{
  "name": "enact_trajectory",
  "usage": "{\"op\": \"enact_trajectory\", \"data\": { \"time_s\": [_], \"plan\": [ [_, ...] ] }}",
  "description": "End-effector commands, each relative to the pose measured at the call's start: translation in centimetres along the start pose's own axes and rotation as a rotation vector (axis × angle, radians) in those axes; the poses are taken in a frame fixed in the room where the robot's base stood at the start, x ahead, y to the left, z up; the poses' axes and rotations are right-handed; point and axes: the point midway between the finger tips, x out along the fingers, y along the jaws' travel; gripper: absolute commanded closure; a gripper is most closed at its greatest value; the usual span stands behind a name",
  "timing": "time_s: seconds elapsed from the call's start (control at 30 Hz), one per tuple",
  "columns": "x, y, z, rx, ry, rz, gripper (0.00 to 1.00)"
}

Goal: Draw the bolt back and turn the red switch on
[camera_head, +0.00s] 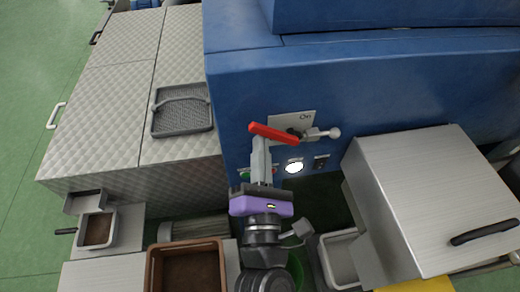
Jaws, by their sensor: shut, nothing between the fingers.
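The red switch (273,133) is a bar-shaped lever on a pale plate (305,121) on the blue machine's front. It slopes from upper left down to the right. The plate bears lettering that looks like "On" near its upper right. The bolt (319,133) is a metal rod with a pale round knob, just right of the lever's lower end; its inner end is partly hidden. My gripper (260,143) is shut and empty. Its fingertips are just below the left part of the red lever; I cannot tell whether they touch it.
Below the plate are a lit white round button (293,167) and a dark rocker (321,161). A steel box (435,195) juts out at the right. A checkered metal deck (110,90) with a dark tray (182,110) lies left. A brown crate (187,244) stands lower left.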

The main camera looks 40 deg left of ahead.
Motion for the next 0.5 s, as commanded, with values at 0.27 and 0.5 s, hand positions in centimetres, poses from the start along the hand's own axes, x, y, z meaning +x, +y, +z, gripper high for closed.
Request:
{"op": "enact_trajectory", "data": {
  "time_s": [0.27, 0.5],
  "plan": [
    [0.6, 0.8, 2.4, 0.254, -0.002, -0.065, 1.00],
    [1.0, 0.9, 4.2, 0.475, -0.002, -0.121, 1.00]
  ]
}}
